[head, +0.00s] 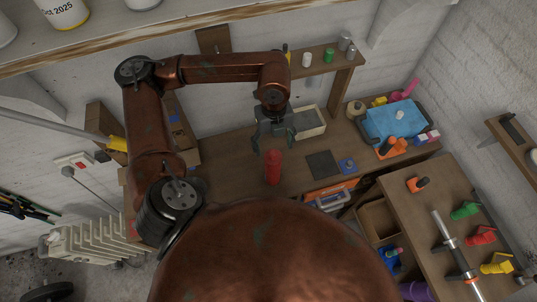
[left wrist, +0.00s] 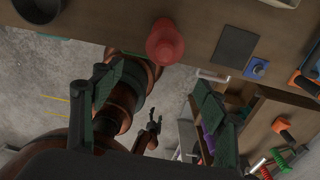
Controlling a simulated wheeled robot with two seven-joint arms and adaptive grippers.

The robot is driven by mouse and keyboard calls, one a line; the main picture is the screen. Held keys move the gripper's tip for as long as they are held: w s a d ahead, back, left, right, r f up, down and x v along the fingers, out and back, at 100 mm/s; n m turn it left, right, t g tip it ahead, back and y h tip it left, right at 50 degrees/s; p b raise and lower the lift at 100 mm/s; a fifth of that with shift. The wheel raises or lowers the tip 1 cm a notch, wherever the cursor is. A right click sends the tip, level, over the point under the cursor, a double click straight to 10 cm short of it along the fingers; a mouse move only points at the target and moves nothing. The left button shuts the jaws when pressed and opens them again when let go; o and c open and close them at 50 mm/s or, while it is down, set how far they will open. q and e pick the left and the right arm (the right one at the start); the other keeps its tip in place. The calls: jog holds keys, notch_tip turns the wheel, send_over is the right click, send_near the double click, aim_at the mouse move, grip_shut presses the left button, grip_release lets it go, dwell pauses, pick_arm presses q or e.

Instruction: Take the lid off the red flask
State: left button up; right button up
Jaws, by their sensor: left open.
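The red flask (head: 273,170) stands upright near the front edge of the wooden workbench in the head view. It also shows at the top of the left wrist view (left wrist: 165,50), seen from above, with a rounded red top. I cannot make out a seam between lid and body. My left gripper (head: 274,146) is open and empty, above and just behind the flask in the head view. In the left wrist view its two dark fingers (left wrist: 160,95) are wide apart, and the flask is beyond them, not between them. My right gripper (left wrist: 153,124) shows small and low there; its jaws are unclear.
A dark square mat (head: 323,165) and a small blue item (head: 347,165) lie right of the flask. A pale bin (head: 308,124) stands behind the gripper. A blue crate (head: 393,121) is at the right. A small shelf (head: 330,68) with jars overhangs the bench.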

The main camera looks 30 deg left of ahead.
aim_at(273, 152)
pick_arm(q)
jog(key=shift+w+a+f, duration=0.2)
jog(key=shift+w+a, duration=0.05)
jog(key=shift+a, duration=0.35)
jog(key=shift+a+f, duration=0.1)
jog(key=shift+f, duration=0.25)
jog(key=shift+w+f+p, duration=0.1)
jog(key=shift+f+p, duration=0.35)
jog(key=shift+f, duration=0.45)
jog(key=f, duration=0.1)
jog(key=f+p, duration=0.2)
jog(key=f, duration=0.1)
jog(key=shift+w+d+f, duration=0.1)
jog(key=shift+w+d, duration=0.2)
jog(key=shift+f, duration=0.4)
jog(key=c, duration=1.3)
